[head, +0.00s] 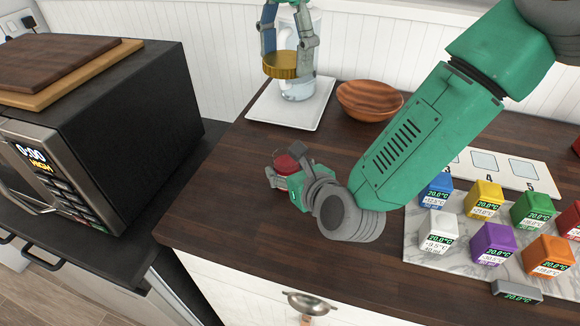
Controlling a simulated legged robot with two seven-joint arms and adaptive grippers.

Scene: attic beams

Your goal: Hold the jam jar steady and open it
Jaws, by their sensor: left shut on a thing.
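The jam jar (286,163) stands on the dark wooden counter, with red jam showing at its uncovered top. My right gripper (284,175) is low at the jar, with its fingers around it and shut on it; the hand hides much of the jar's lower right side. The gold lid (281,68) is off the jar and high above it. My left gripper (287,58) is shut on the lid, with a finger on either side of it.
Behind the lid, a clear jug (297,91) stands on a white tray (290,116). A wooden bowl (368,100) is to its right. Several coloured cubes (485,195) sit on a marble board at right, by a numbered card (522,168). A microwave (120,120) stands left.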

